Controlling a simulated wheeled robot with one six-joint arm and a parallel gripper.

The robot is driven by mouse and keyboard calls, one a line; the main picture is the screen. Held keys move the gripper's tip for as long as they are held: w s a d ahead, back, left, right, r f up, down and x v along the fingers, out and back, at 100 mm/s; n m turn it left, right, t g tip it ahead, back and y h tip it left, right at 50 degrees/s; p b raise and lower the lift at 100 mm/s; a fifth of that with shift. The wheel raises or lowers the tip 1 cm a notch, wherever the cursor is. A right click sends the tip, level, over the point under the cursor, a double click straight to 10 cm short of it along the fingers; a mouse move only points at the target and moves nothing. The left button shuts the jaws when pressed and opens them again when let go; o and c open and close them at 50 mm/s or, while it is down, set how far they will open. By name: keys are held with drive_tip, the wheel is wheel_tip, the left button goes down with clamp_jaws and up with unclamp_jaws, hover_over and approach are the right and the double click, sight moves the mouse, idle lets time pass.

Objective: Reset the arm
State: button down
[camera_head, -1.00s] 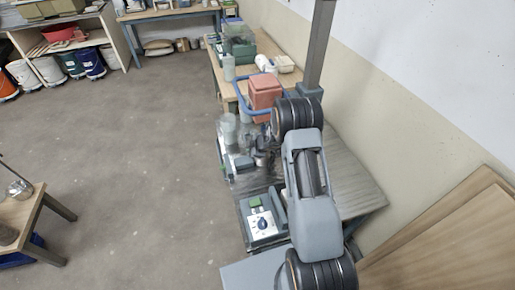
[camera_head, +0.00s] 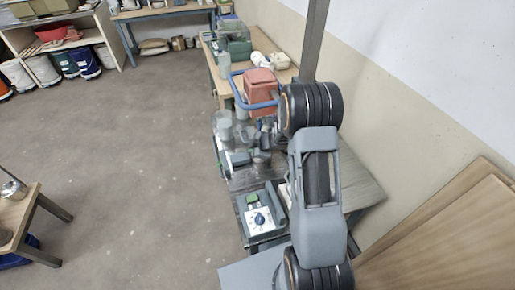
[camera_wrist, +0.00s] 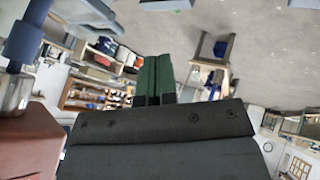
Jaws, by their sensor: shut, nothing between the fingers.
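My gripper (camera_wrist: 155,65) shows in the wrist view with its two green fingers side by side, shut and empty. In the head view my arm (camera_head: 318,190) rises along the right of the bench, and I cannot make out the gripper's fingers there. The wrist view is strongly tilted and looks across the room past the fingers.
A red box-like thing (camera_head: 261,86) with a blue bar is close by my arm. A grey device with a white dial panel (camera_head: 259,219) lies below. Wooden boards (camera_head: 450,240) lean at the right wall. Open floor (camera_head: 130,170) lies left; a small table (camera_head: 22,215) stands there.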

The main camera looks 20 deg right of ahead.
drive_tip(key=s+d+r+m+g+h, duration=0.2)
drive_tip(key=s+d+r+m+h, duration=0.55)
drive_tip(key=d, duration=0.25)
drive_tip(key=s+a+r+m+y, duration=0.1)
drive_tip(key=s+a+r+m, duration=0.2)
drive_tip(key=s+a+r, duration=0.4)
drive_tip(key=s+a+r+m+y, duration=0.2)
drive_tip(key=s+a+r+m, duration=0.2)
drive_tip(key=s+a+r, duration=0.3)
drive_tip(key=s+r, duration=0.2)
drive_tip(key=s, duration=0.2)
drive_tip(key=shift+s+a+r, duration=0.15)
drive_tip(key=shift+s+r, duration=0.1)
drive_tip(key=shift+s, duration=0.1)
drive_tip(key=shift+m, duration=0.25)
